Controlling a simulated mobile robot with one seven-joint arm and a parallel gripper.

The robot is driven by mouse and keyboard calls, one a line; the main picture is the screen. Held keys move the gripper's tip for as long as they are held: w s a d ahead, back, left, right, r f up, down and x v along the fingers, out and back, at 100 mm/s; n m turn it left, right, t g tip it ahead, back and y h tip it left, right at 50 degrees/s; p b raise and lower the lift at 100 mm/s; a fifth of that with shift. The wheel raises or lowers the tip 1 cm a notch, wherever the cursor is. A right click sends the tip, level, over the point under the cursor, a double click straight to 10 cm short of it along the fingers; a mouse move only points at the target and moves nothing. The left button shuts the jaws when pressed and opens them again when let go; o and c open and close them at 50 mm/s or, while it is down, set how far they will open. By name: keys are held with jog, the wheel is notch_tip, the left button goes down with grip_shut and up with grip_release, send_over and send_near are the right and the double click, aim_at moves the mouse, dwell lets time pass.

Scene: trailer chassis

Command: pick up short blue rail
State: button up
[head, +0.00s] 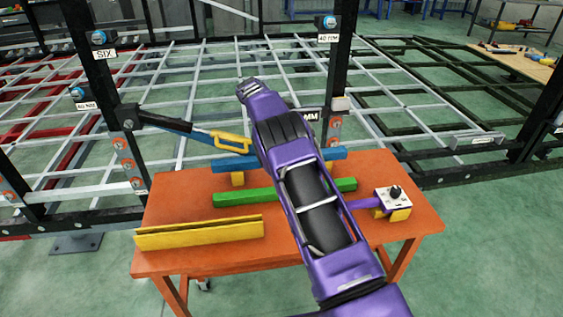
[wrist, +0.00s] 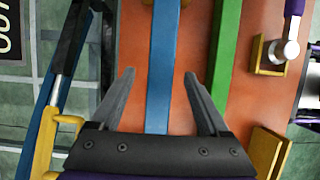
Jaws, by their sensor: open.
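The short blue rail (head: 235,163) lies along the back of the orange table, and my arm hides its middle in the head view. In the wrist view the blue rail (wrist: 162,50) runs lengthwise up the picture, between my fingers. My gripper (wrist: 159,76) is open, with one finger on each side of the rail and a gap on both sides. I cannot tell how high the fingertips are above the rail. In the head view my gripper is hidden by my arm.
A green rail (head: 240,196) lies in front of the blue one, and a yellow rail (head: 200,233) at the front left of the orange table (head: 230,258). A white box with a black knob (head: 393,199) sits at right.

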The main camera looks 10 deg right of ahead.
jog(key=b+x, duration=0.1)
jog(key=x, duration=0.1)
jog(key=shift+f, duration=0.3)
jog(key=shift+d+f, duration=0.2)
grip_shut()
dwell(1.0)
jog(key=shift+r, duration=0.15)
